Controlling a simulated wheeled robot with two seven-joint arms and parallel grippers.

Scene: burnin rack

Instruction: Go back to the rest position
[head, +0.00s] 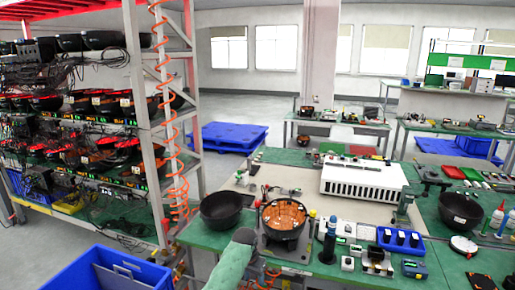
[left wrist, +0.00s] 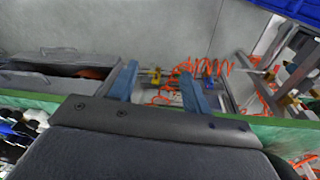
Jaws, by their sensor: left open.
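My left gripper (head: 264,275) is low at the bottom centre of the head view, by the front edge of the green workbench (head: 205,238); my own arm partly hides it. In the left wrist view the two blue fingers of the left gripper (left wrist: 159,68) stand apart with nothing between them. Grey floor and orange coiled cable (left wrist: 205,68) show beyond them. My right gripper is in neither view.
A metal rack (head: 150,130) with black and red units stands at left. A blue crate (head: 100,270) sits at lower left. The bench carries a black bowl (head: 221,212), a bowl with orange-brown contents (head: 284,217), and a white ribbed unit (head: 362,183). The floor behind is partly clear.

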